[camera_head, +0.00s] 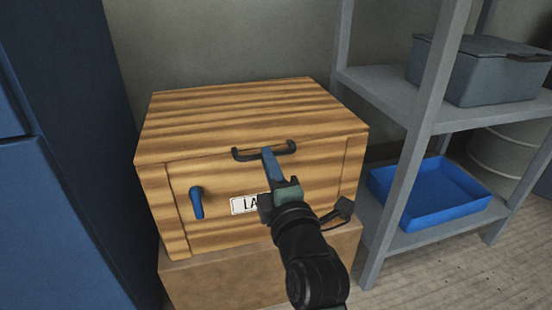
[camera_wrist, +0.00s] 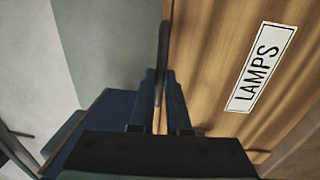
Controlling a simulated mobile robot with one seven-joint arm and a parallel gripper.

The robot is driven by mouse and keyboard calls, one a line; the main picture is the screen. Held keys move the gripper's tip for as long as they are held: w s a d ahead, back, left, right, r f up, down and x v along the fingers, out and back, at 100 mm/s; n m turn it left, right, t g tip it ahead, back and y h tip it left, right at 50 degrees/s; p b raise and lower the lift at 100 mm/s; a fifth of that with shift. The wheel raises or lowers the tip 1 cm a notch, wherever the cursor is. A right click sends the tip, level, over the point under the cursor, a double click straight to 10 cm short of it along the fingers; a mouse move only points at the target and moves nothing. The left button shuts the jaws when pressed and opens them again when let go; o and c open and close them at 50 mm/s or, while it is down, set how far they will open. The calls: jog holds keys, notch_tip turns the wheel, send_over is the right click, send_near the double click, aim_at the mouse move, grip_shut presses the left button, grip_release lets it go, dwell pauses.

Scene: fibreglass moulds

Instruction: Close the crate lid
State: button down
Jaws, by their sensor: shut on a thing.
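The wooden crate (camera_head: 330,185) has a striped wood lid (camera_head: 240,110) that lies flat over its top, with no clear gap in the head view. A dark bar handle (camera_head: 240,156) sits at the lid's front edge. My gripper (camera_head: 268,156) reaches up to it from the front, its blue fingers shut on the handle's middle. In the wrist view the fingers (camera_wrist: 157,85) close around the dark bar (camera_wrist: 163,45), beside the wood front. A label reading LAMPS (camera_wrist: 262,67) is on the front, partly hidden by my gripper in the head view. A blue lever (camera_head: 197,203) hangs down at the front's left.
The crate stands on a brown block (camera_head: 205,285). A blue cabinet (camera_head: 65,140) is close on the left. A grey shelf rack (camera_head: 415,145) on the right holds a grey bin (camera_head: 470,75) and a blue tray (camera_head: 395,192). Floor is clear at lower right.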

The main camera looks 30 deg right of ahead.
jog(key=shift+f+b, duration=0.35)
jog(key=shift+f, duration=0.95)
jog(key=c, duration=0.9)
grip_release()
jog(key=shift+f, duration=0.1)
jog(key=v, duration=0.4)
jog(key=p+v, duration=0.1)
jog(key=v, duration=0.3)
jog(key=r+p+v, duration=0.1)
jog(key=v, duration=0.4)
jog(key=shift+r, duration=0.1)
